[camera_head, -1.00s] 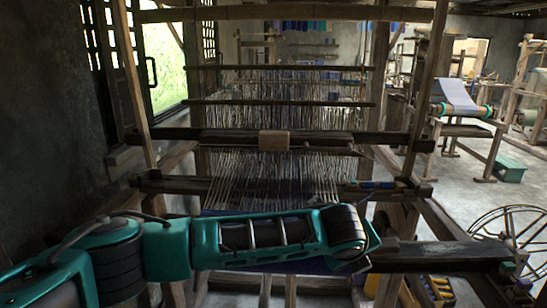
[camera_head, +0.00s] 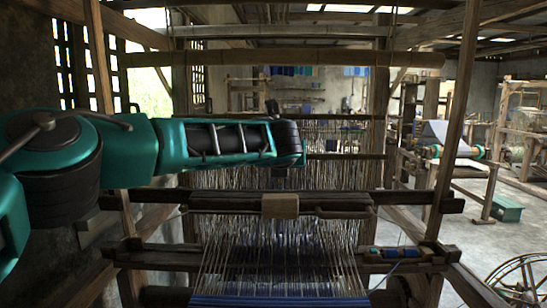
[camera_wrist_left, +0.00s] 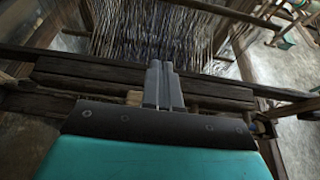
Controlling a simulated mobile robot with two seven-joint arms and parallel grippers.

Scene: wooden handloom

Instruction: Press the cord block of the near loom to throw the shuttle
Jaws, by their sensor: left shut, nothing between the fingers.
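The cord block (camera_head: 280,206) is a pale wooden block at the middle of the near loom's dark crossbeam, above the warp threads. It also shows in the left wrist view (camera_wrist_left: 134,97), partly hidden behind my gripper. My left gripper (camera_wrist_left: 158,64) is shut and empty, its two grey fingers side by side. In that view they overlap the beam just right of the block; I see no contact. In the head view my left arm reaches in above the block, and its fingers cannot be made out. My right gripper is in neither view.
A small blue cylinder (camera_head: 402,252) rests on the lower beam at right. Upright posts (camera_head: 455,120) flank the loom. A spoked wheel (camera_head: 520,280) stands at lower right, with open floor behind it.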

